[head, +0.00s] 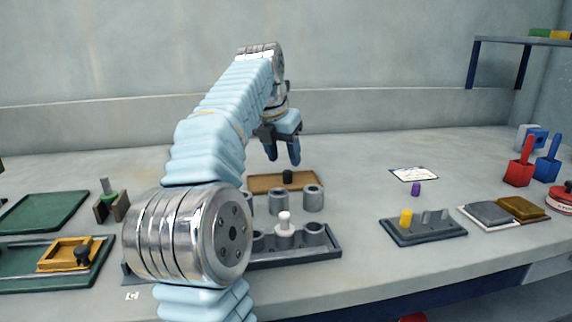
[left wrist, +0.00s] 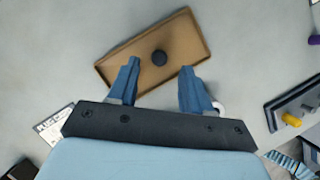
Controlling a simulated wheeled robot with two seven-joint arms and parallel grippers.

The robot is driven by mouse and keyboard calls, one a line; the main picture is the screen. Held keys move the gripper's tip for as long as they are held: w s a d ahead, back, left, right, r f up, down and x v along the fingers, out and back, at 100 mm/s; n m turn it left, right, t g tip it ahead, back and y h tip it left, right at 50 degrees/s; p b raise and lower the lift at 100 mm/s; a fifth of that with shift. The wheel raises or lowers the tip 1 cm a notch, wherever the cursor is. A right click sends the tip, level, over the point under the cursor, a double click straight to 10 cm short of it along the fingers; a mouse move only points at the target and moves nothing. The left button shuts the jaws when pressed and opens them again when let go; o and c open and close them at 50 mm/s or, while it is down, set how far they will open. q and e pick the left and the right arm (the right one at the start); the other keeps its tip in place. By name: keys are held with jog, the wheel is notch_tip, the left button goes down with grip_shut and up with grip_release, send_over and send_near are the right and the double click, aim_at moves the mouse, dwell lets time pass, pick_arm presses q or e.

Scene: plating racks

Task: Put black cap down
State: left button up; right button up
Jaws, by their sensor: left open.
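A black cap (head: 288,176) stands in a shallow brown tray (head: 260,183) behind the grey cylinders. In the left wrist view the black cap (left wrist: 159,58) sits near the middle of the tan tray (left wrist: 187,27), apart from the tray walls. My left gripper (head: 283,162) is open and empty, above the tray and slightly to the left of the cap. In the left wrist view its two blue fingers (left wrist: 155,80) are spread on either side of the cap, without touching it. My right gripper is not in view.
Grey cylinders (head: 313,198) and a dark rack with a white peg (head: 284,222) stand in front of the tray. A small rack with a yellow peg (head: 406,217) is at right, green trays (head: 48,208) at left. The table behind the tray is clear.

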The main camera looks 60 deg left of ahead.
pick_arm(q)
jog(key=shift+v, duration=1.7)
